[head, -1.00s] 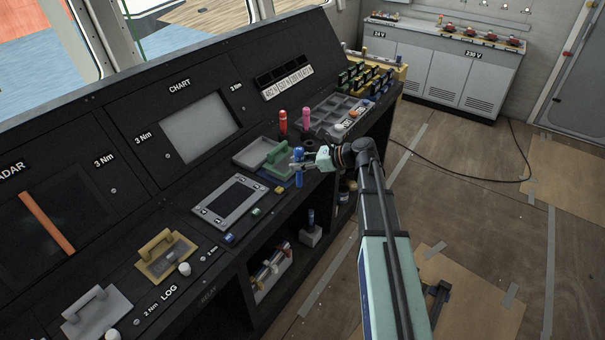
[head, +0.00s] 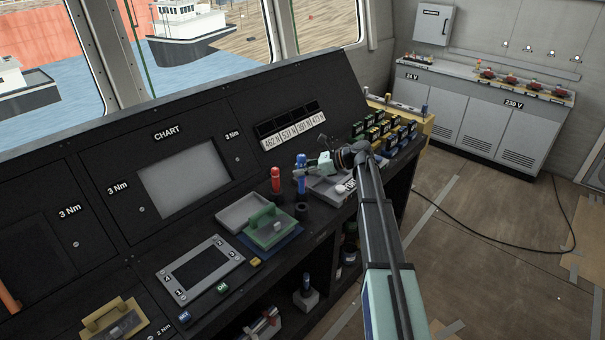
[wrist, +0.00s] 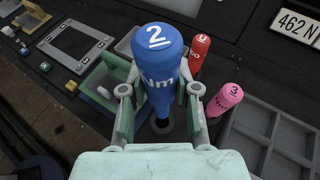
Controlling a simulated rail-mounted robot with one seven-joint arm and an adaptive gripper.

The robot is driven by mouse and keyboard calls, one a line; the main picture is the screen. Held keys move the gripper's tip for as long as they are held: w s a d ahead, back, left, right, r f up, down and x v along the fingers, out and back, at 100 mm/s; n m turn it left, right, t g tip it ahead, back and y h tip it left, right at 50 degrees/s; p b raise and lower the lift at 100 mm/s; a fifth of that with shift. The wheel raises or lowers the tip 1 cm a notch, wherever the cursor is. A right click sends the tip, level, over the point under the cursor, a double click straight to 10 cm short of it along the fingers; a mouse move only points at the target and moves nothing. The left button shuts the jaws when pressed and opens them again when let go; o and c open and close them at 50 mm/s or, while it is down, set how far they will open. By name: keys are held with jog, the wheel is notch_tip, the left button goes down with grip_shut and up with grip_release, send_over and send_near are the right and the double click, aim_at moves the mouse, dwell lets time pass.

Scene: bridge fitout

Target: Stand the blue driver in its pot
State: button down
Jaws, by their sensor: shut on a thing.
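The blue driver (head: 301,176), marked 2 on its cap, stands upright in my gripper (head: 305,172). My gripper is shut on its handle; in the wrist view the jaws flank the blue driver (wrist: 160,70). A dark round pot (head: 302,210) is directly below it on the console, also seen in the wrist view (wrist: 161,127). I cannot tell whether the driver's tip is inside the pot or just above it. The red driver (head: 276,180) stands in a pot to the left. The pink driver (wrist: 226,98) shows right of my gripper in the wrist view.
A grey tray (head: 232,214) and a green-handled block (head: 268,232) are left of the pots. A grey compartment tray (wrist: 275,145) lies close on the right. Several small breakers (head: 380,132) stand farther right. The console's front edge is close to the pot.

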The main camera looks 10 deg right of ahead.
aim_at(302, 193)
jog(key=shift+w+d, duration=0.1)
jog(key=shift+w, duration=0.1)
jog(key=shift+s, duration=0.15)
jog(key=shift+r+p, duration=0.15)
jog(key=shift+p, duration=0.15)
jog(key=shift+f+b, duration=0.5)
jog(key=shift+f, duration=2.85)
jog(key=shift+f, duration=0.85)
jog(key=shift+f, duration=0.4)
jog(key=shift+f+b, duration=0.4)
jog(key=shift+f, duration=0.9)
